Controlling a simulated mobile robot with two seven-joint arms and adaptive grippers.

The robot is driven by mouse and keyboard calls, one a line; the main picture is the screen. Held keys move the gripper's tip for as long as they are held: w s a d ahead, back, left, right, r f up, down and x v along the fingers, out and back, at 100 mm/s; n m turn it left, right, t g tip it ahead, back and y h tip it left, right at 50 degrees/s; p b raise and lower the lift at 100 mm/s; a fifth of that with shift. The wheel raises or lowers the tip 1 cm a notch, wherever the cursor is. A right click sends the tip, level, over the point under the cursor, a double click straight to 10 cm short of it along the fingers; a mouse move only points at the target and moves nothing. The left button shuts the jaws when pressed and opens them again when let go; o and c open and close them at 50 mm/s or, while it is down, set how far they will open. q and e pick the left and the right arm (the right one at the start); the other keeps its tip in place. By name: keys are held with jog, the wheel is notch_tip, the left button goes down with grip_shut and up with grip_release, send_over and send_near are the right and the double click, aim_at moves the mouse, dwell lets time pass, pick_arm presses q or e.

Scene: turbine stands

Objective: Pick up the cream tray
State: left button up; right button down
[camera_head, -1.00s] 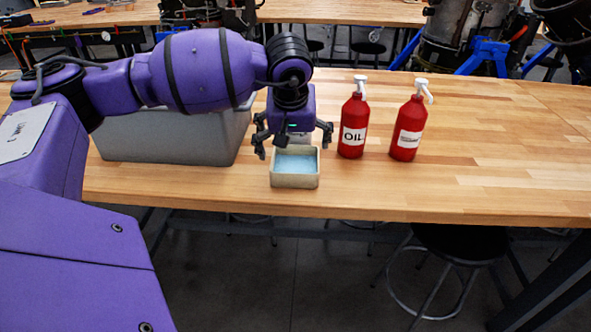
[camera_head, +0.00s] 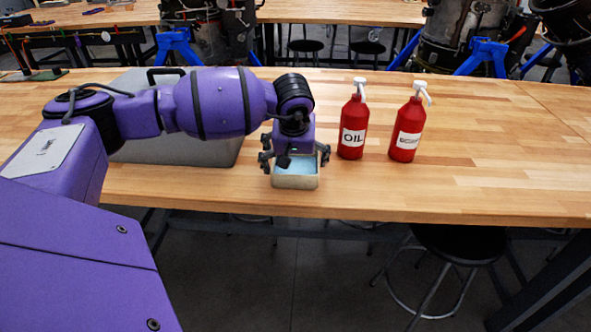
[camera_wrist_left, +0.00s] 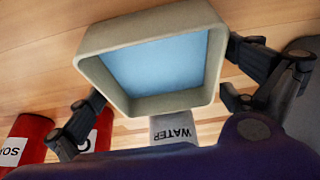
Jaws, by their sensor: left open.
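The cream tray (camera_head: 296,183) is a small box with a light blue interior, standing near the front edge of the wooden table. It also shows large in the left wrist view (camera_wrist_left: 160,103). My left gripper (camera_head: 296,157) is open, low over the tray, with one finger at its left side and one at its right. In the wrist view the gripper (camera_wrist_left: 167,80) has its fingers apart on either side of the tray, with no clear grip on it. The gripper hides the tray's back part in the head view. My right gripper is not in view.
Two red pump bottles, the oil bottle (camera_head: 352,128) and another (camera_head: 407,130), stand right of the tray. A grey case (camera_head: 180,150) is behind my arm. A bottle labelled water (camera_wrist_left: 178,128) shows behind the tray in the wrist view. The table's right side is clear.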

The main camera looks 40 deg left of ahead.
pick_arm(q)
jog(key=shift+f, duration=0.25)
dwell(0.5)
jog(key=c, duration=1.4)
jog(key=shift+w+r, duration=0.15)
jog(key=shift+r, duration=0.75)
jog(key=s+d+r, duration=0.2)
jog(key=s+r, duration=0.2)
jog(key=s+d+r+b, duration=0.1)
jog(key=s+d+r, duration=0.2)
jog(key=s+r, duration=0.1)
jog(key=s+d+r, duration=0.2)
jog(key=s+r, duration=0.1)
jog(key=s, duration=0.1)
jog(key=shift+s+d+r, duration=0.1)
jog(key=shift+d+r, duration=0.1)
jog(key=shift+r, duration=0.2)
